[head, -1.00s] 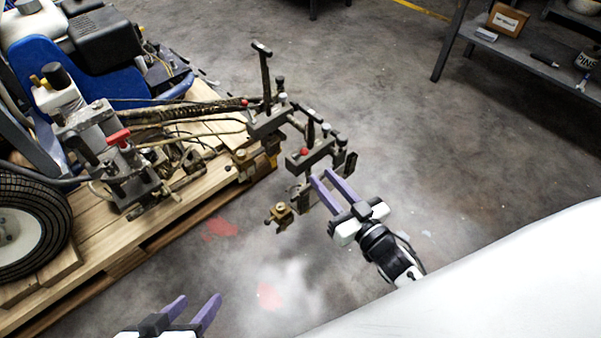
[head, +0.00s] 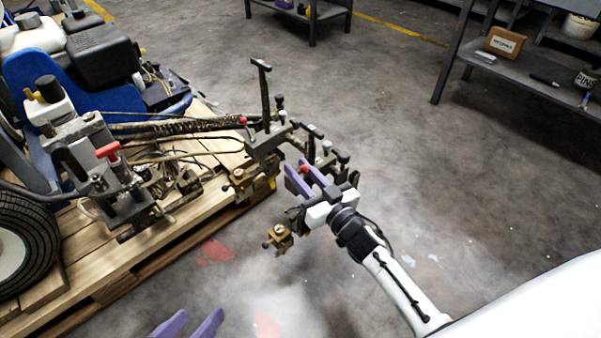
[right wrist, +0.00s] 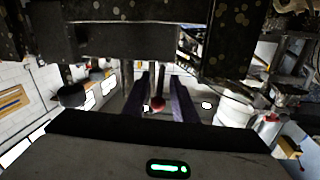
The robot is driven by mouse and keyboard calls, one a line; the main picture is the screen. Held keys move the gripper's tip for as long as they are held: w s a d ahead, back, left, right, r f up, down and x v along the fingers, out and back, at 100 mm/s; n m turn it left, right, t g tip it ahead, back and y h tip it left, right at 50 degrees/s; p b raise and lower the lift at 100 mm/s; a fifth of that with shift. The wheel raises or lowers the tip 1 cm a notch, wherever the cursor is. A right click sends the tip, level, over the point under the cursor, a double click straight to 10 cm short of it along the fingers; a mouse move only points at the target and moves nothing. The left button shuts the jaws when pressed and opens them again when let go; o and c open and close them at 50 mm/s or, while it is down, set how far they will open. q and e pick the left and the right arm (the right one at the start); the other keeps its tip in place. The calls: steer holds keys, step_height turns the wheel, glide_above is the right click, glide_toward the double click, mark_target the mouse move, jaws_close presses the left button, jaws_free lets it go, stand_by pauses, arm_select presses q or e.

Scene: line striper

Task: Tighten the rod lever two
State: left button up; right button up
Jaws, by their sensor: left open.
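The line striper's arm carries a tall T-handled rod lever (head: 264,92) and a shorter dark lever (head: 312,131) nearer my right gripper. I cannot tell which one is rod lever two. My right gripper (head: 298,171) is at the outer end of the arm, its purple fingers apart. The gripper hides part of the clamp block there. My left gripper (head: 200,316) is open and empty at the bottom edge, away from the striper.
The striper stands on a wooden pallet (head: 90,262), with its wheel (head: 22,245) at the left. A brass fitting (head: 279,239) hangs below my right gripper. A shelf with a cardboard box (head: 505,42) is at the upper right. The floor right of the arm is clear.

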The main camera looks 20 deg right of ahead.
jaws_close()
steer(key=shift+w+r, duration=0.1)
steer(key=shift+r, duration=0.15)
stand_by(1.2)
